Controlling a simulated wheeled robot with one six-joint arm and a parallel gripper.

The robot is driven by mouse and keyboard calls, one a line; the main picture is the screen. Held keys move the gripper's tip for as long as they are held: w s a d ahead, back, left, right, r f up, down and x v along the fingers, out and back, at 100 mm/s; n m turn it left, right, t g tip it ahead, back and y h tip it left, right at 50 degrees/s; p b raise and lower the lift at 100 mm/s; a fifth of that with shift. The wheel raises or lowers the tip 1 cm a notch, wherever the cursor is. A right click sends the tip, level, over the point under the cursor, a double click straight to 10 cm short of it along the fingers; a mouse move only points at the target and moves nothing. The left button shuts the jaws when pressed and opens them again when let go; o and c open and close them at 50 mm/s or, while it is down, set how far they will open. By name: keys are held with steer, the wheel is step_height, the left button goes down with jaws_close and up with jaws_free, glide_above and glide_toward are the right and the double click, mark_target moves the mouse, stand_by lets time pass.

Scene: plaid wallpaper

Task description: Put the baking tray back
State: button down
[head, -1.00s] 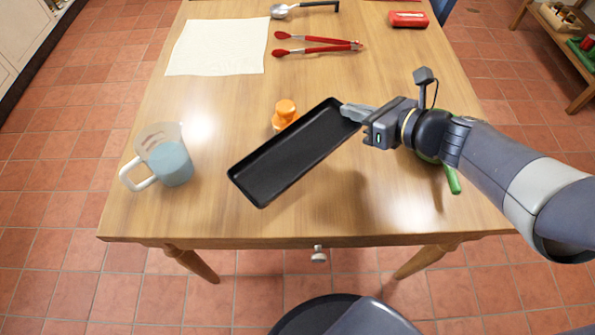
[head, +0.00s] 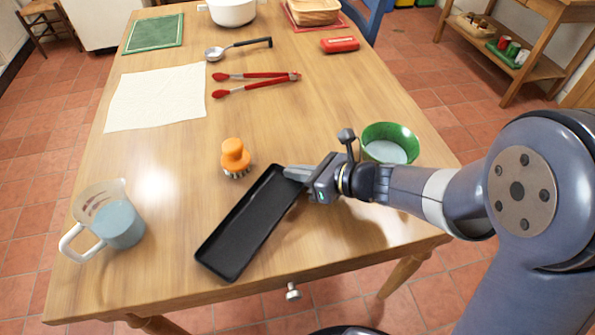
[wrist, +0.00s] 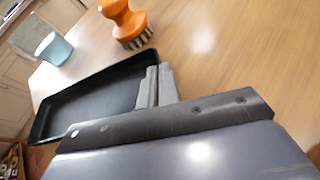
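The black rectangular baking tray (head: 244,224) is at the front middle of the wooden table, slanting from lower left to upper right. My gripper (head: 294,174) is at its upper right end, with the fingers closed on the tray's rim. In the wrist view the fingers (wrist: 156,88) lie over the near edge of the tray (wrist: 95,92). I cannot tell whether the tray rests on the table or is held slightly above it.
An orange brush (head: 235,158) stands close behind the tray. A measuring jug (head: 118,222) is to the left, and a green bowl (head: 389,143) is behind my arm. Red tongs (head: 258,82), a ladle (head: 238,47) and a white cloth (head: 156,97) lie farther back.

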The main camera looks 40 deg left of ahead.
steer(key=shift+f, duration=0.25)
steer(key=c, duration=1.7)
jaws_free()
steer(key=shift+r, duration=0.1)
steer(key=shift+r, duration=0.15)
steer(key=shift+w+d+r, duration=0.1)
steer(key=shift+d+r, duration=0.1)
steer(key=shift+d, duration=0.05)
steer(key=p+v, duration=0.2)
steer(key=v, duration=0.9)
steer(key=shift+d, duration=0.25)
steer(key=shift+a, duration=0.1)
